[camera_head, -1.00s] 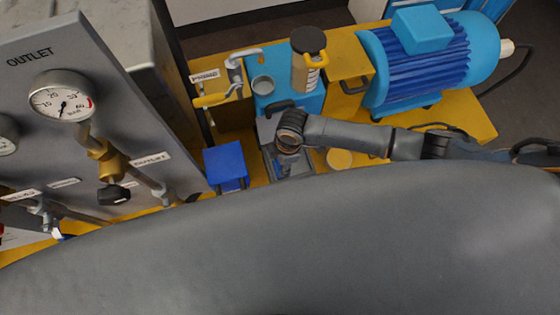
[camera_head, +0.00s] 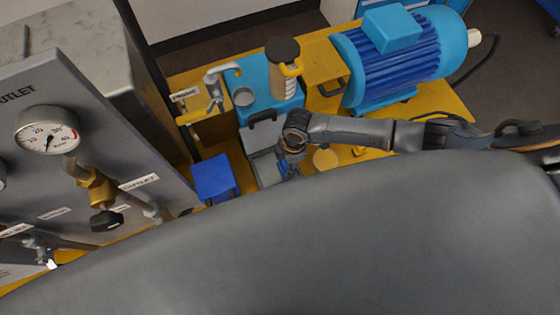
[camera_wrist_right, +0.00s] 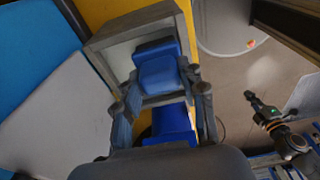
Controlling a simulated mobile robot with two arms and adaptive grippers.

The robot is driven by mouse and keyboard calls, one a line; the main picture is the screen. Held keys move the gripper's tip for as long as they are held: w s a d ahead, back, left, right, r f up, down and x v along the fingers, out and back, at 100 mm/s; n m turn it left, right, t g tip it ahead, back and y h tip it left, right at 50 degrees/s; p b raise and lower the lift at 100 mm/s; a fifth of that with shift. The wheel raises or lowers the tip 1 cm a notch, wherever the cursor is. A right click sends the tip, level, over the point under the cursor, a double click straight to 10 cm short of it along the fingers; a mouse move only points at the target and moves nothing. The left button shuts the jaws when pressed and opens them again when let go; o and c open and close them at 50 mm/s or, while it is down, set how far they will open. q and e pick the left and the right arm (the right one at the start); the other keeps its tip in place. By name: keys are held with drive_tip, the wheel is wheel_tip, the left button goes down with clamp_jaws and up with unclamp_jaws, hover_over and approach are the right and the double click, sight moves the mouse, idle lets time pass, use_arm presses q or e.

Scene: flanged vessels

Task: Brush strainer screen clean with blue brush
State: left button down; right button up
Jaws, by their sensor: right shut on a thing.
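My right gripper (camera_wrist_right: 168,95) is shut on a blue block-like part, which looks like the blue brush (camera_wrist_right: 158,72). In the head view the right gripper (camera_head: 288,164) points down at the right side of a grey tray, with a bit of blue at its fingers. The brush's bristles are hidden. A light cylinder (camera_head: 284,85) with a dark top and yellow handle stands on the blue stand; it may be the strainer screen, but I cannot make out mesh.
The grey tray (camera_head: 257,135) and a blue box (camera_head: 213,180) sit on the yellow base. A blue motor (camera_head: 400,55) is to the right, a gauge panel (camera_head: 85,135) to the left. My body hides the foreground.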

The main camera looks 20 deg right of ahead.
drive_tip(key=shift+d+r, duration=0.1)
drive_tip(key=shift+d, duration=0.5)
drive_tip(key=shift+a, duration=0.1)
drive_tip(key=shift+w+f+b, duration=0.2)
drive_tip(key=shift+w+b, duration=0.1)
drive_tip(key=shift+w, duration=0.2)
drive_tip(key=shift+w+b, duration=0.35)
drive_tip(key=shift+w, duration=0.4)
drive_tip(key=shift+a, duration=0.15)
drive_tip(key=shift+s+a+r+p, duration=0.15)
drive_tip(key=shift+a+p, duration=0.15)
drive_tip(key=shift+a, duration=1.4)
